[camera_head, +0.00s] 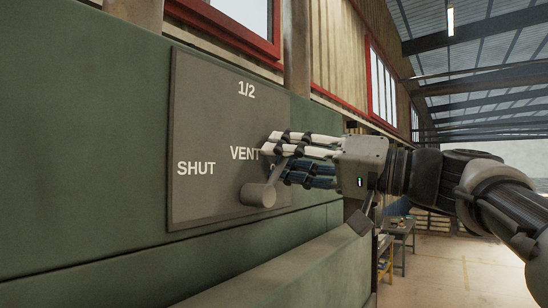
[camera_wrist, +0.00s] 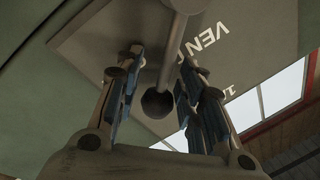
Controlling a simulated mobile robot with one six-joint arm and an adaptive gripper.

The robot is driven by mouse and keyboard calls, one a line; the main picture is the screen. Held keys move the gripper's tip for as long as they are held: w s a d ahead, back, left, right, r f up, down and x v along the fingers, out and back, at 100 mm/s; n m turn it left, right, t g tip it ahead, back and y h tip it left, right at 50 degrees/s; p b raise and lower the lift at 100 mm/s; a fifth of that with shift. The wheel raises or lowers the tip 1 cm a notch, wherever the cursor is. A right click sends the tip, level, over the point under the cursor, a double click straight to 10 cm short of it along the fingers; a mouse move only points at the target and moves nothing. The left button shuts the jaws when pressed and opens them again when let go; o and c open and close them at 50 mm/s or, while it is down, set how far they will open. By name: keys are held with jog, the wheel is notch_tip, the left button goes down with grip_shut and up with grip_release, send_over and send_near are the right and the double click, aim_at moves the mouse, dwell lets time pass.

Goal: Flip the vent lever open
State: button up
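The vent lever (camera_head: 257,194) is a grey hub with a rod, mounted low on a grey panel (camera_head: 205,120) marked SHUT, VENT and 1/2. In the head view its rod slants up and right, and its far end is hidden behind my fingers. In the wrist view the rod (camera_wrist: 171,60) runs between the two fingers of my gripper (camera_wrist: 160,58), ending in a round dark tip. The fingers are apart, with a visible gap on each side of the rod.
The panel is on a green housing (camera_head: 90,130), with a green ledge (camera_head: 270,270) below it. A red-framed window (camera_head: 235,22) is above. Open hall floor lies to the right, with a workbench (camera_head: 398,228) farther back.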

jog(key=shift+o, duration=1)
jog(key=v, duration=1.2)
jog(key=shift+a, duration=0.1)
